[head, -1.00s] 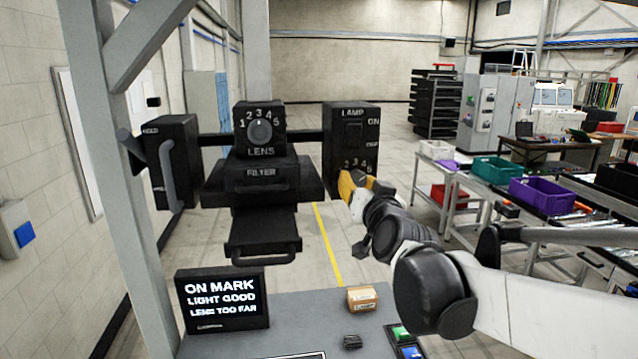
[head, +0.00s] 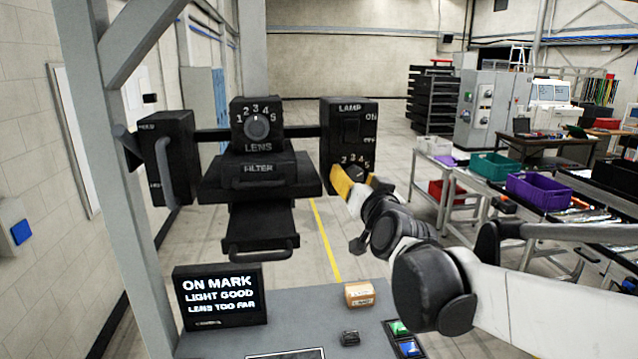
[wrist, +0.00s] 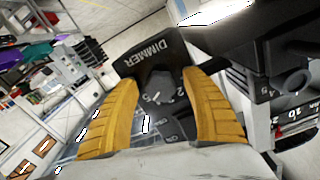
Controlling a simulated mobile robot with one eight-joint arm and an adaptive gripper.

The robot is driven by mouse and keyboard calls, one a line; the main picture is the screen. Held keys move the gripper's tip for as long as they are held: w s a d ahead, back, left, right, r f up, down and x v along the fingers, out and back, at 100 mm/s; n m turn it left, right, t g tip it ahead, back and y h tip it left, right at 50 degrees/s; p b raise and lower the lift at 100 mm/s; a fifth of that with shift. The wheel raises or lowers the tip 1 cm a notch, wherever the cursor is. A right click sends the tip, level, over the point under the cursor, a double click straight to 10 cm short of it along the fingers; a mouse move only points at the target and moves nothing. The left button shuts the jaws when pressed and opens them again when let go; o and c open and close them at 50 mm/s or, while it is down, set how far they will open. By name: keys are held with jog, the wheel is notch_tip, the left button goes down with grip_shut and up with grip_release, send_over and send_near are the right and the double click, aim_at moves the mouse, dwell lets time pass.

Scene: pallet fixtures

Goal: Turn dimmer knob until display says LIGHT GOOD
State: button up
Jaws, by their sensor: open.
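The dimmer knob (wrist: 158,88) is a dark round knob on the black panel marked DIMMER (wrist: 152,58), with numbers around it. In the wrist view my gripper (wrist: 160,78) is open, with one yellow finger on each side of the knob and visible gaps between. In the head view my gripper (head: 357,181) is at the bottom of the black LAMP box (head: 349,112), partly hiding the knob there. The display (head: 219,297) stands at lower left and reads ON MARK, LIGHT GOOD, LENS TOO FAR.
The LENS dial (head: 257,127) and FILTER drawer (head: 258,172) sit left of the LAMP box. A grey post (head: 130,200) rises at left. A small cardboard box (head: 359,295) and coloured buttons (head: 404,338) are on the grey table below.

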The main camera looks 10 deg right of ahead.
jog(key=s, duration=1.1)
jog(key=shift+s, duration=0.35)
jog(key=s+f+n+g+b, duration=0.1)
jog(key=s+f+g+b, duration=0.2)
jog(key=f+b, duration=0.9)
jog(key=s+f+n+g+b, duration=0.1)
jog(key=s+f+g+b, duration=0.3)
jog(key=f, duration=2.3)
jog(key=s+f+n+g+b, duration=0.1)
jog(key=s+f+g+b, duration=0.3)
jog(key=s+f+b, duration=0.7)
notch_tip(320, 180, down, 9)
jog(key=b, duration=0.9)
